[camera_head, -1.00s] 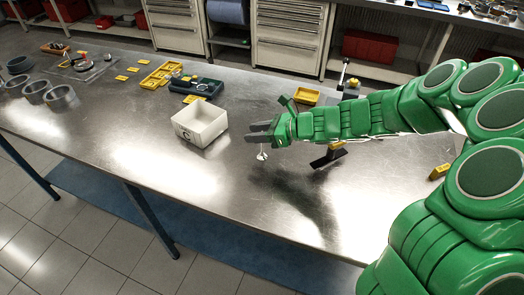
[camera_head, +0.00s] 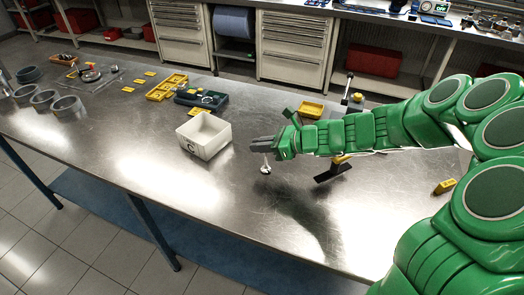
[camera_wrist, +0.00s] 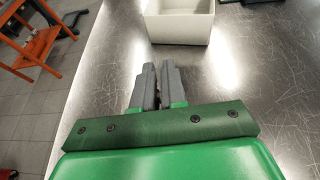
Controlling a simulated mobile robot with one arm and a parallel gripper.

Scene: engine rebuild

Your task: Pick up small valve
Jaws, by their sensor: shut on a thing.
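My gripper (camera_head: 263,145) is above the steel table, just right of the white box. Its grey fingers point left and are shut on the small valve (camera_head: 265,168). The valve hangs below the fingers, with its pale round head down. A thin stem runs up toward the fingertips. Whether the head clears the table is hard to tell. The wrist view shows the grey fingers (camera_wrist: 157,86) close together, pointing toward the white box. The valve is hidden in that view.
The white open box (camera_head: 205,136) stands just left of my gripper; it also shows in the wrist view (camera_wrist: 180,30). A dark tray (camera_head: 201,98) and yellow trays (camera_head: 167,87) lie farther back. Grey rings (camera_head: 67,107) stand at far left. The table's front middle (camera_head: 150,165) is clear.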

